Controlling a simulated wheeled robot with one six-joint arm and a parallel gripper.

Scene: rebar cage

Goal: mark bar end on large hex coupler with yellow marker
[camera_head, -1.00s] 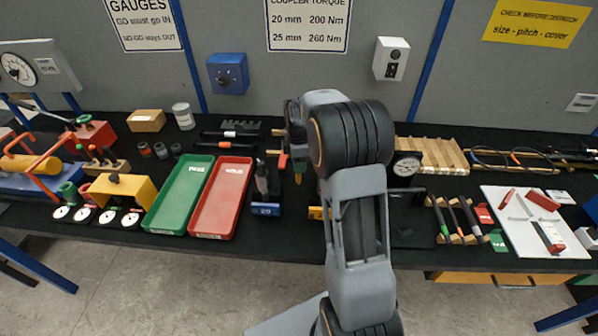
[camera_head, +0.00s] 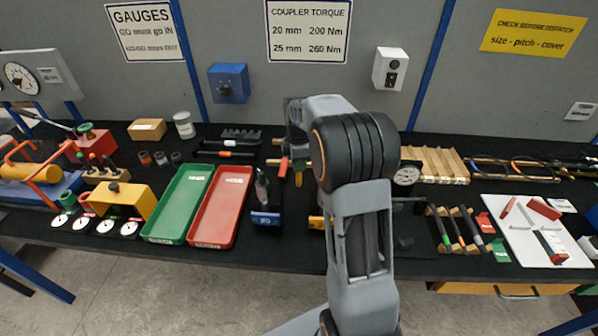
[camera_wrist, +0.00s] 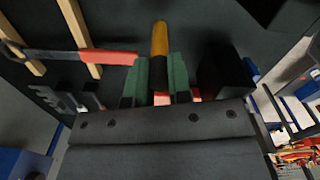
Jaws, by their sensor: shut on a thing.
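The yellow marker (camera_wrist: 159,40) stands between the green fingers of my gripper (camera_wrist: 159,78) in the wrist view. The gripper is shut on its dark lower part, with the yellow end projecting beyond the fingers. In the head view, a small yellow tip (camera_head: 299,180) shows beside my wrist, above the bench. A yellow holder (camera_head: 316,222) is partly hidden behind my arm. I cannot tell which piece is the large hex coupler or see its bar end.
A red tray (camera_head: 221,205) and a green tray (camera_head: 179,205) lie to the left. A red-handled tool (camera_wrist: 95,56) lies across wooden strips close to my gripper. A rack with several markers (camera_head: 459,230) and a white board (camera_head: 535,230) are to the right.

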